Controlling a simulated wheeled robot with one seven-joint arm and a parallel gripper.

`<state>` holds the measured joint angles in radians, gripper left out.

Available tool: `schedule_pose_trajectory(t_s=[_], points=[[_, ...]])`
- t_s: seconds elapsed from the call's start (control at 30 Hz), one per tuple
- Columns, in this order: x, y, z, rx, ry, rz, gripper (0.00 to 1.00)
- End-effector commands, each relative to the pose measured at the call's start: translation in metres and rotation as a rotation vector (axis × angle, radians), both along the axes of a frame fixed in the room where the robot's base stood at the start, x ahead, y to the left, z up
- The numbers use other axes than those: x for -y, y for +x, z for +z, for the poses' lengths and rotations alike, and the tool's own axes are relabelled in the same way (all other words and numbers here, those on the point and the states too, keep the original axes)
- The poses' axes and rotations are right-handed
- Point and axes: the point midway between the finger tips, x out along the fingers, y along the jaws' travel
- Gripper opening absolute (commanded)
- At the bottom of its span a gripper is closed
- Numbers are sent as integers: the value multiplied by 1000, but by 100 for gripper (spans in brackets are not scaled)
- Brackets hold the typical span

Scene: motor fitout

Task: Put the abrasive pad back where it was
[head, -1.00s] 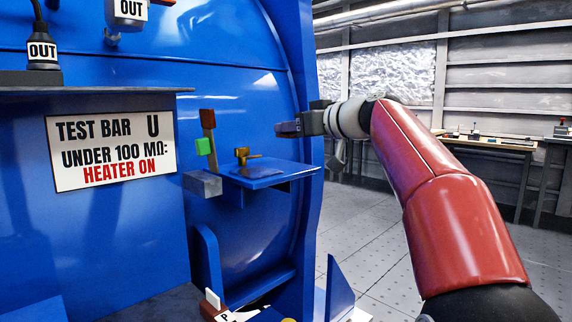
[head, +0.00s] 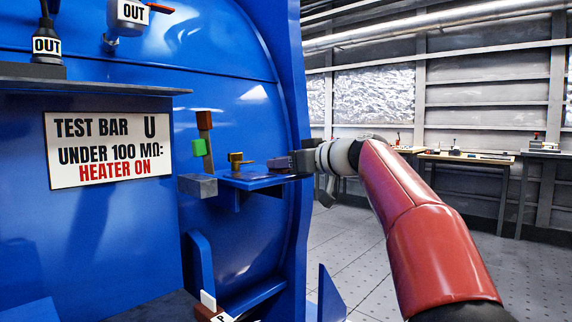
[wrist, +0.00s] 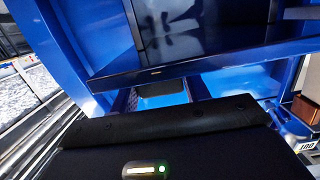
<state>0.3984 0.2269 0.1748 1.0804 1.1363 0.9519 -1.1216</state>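My gripper (head: 282,162) reaches in from the right to the right end of a small blue shelf (head: 232,181) on the blue housing, close above its surface. A dull purple-grey block shows at the gripper's end; it could be the abrasive pad or the fingers, I cannot tell which. A brass fitting (head: 238,161) stands on the shelf just left of the gripper.
A sign (head: 108,149) hangs farther left. Workbenches (head: 470,158) stand far right; the floor between is clear.

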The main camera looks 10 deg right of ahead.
Motion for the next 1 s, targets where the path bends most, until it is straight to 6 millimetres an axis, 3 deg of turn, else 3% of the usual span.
schedule_pose_trajectory(t_s=[0.13,0.5,1.0], points=[[0,0,1,0,0,0,65],[0,0,7,-1,1,0,65],[57,-79,17,1,-1,-5,65]])
